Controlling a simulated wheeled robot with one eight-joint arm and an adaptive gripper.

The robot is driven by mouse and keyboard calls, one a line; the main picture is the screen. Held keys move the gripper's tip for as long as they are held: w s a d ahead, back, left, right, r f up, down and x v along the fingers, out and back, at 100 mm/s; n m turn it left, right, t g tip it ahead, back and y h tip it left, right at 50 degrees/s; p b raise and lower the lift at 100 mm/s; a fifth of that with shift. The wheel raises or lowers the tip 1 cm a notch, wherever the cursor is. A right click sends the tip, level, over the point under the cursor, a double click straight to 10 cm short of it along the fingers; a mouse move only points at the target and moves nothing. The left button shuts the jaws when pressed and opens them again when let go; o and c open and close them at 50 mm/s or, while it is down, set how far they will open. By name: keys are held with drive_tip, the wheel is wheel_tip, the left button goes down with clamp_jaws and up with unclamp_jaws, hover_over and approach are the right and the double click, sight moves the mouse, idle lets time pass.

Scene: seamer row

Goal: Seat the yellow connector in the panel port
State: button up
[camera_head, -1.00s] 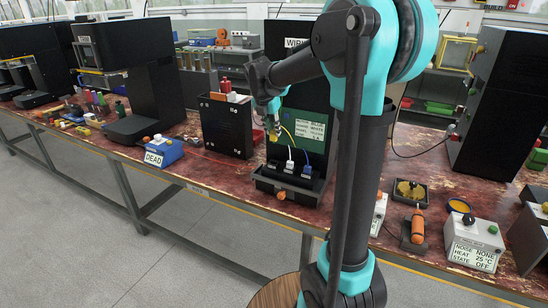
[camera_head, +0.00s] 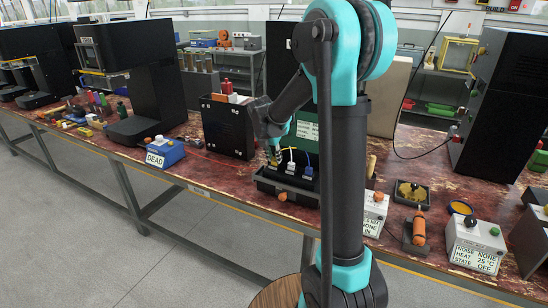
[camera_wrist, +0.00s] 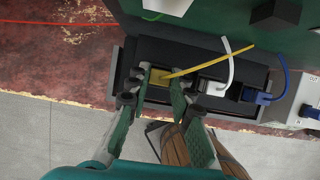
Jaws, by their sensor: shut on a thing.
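My gripper (camera_wrist: 161,82) is shut on the yellow connector (camera_wrist: 158,75), with its yellow cable running off to the right. In the head view my gripper (camera_head: 273,158) is low at the left end of the dark port panel box (camera_head: 272,189). The white connector (camera_wrist: 212,87) and blue connector (camera_wrist: 255,95) sit upright in the same panel to the right of the yellow one. The port under the yellow connector is hidden by the fingers, so I cannot tell how deep it sits.
A green board (camera_head: 305,130) stands behind the panel, partly hidden by my arm. A black case (camera_head: 228,127) stands to the left. A white box (camera_head: 375,212) is to the right. The red worktop (camera_head: 225,172) is clear in front of the black case.

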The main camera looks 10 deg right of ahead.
drive_tip(key=shift+f, duration=0.1)
drive_tip(key=o, duration=0.9)
drive_tip(key=shift+o, duration=0.2)
drive_tip(key=v, duration=1.2)
drive_tip(key=s+d+f+m+y, duration=0.1)
drive_tip(key=s+d+f+m, duration=0.1)
drive_tip(key=s+f+m, duration=0.4)
drive_tip(key=s+d+f+m+y, duration=0.1)
drive_tip(key=s+f+m, duration=0.4)
drive_tip(key=s+m, duration=0.6)
drive_tip(key=s+d+f+m, duration=0.3)
drive_tip(key=s+f+m, duration=0.3)
drive_tip(key=s+m, duration=0.3)
drive_tip(key=shift+s+d+f+m+y, duration=0.3)
drive_tip(key=shift+d+f+m+y, duration=0.1)
drive_tip(key=shift+m, duration=1)
drive_tip(key=shift+r, duration=0.1)
